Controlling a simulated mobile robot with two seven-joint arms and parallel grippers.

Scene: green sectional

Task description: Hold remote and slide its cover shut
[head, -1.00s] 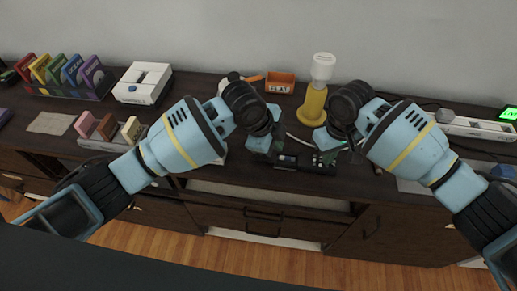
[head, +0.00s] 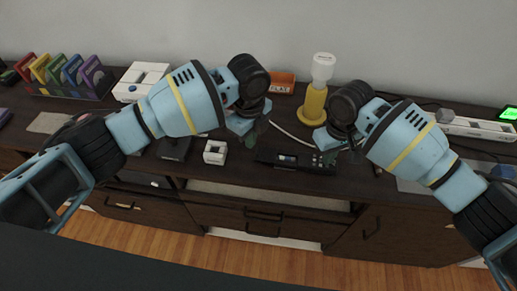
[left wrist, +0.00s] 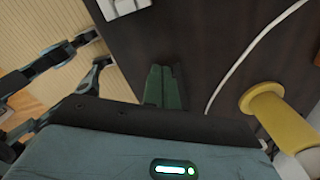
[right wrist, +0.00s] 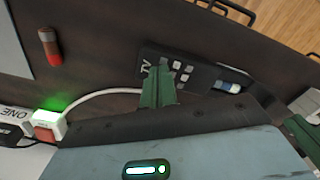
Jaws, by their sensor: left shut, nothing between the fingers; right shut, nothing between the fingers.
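The black remote (head: 290,160) lies on the dark cabinet top between my grippers. In the right wrist view the remote (right wrist: 185,72) shows pale buttons and a TV label, with a white-and-blue item (right wrist: 228,87) visible in an opening. I cannot tell the cover apart from the dark body. My right gripper (head: 333,150) is shut and empty at the button end; its green fingers (right wrist: 157,85) overlap the remote's edge in the right wrist view. My left gripper (head: 258,132) is shut and empty, above and behind the remote's left end. Its fingers (left wrist: 164,85) point at bare cabinet top.
A yellow dispenser (head: 313,100) and an orange box (head: 281,82) stand behind. A white cable (head: 290,135) runs behind the remote.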

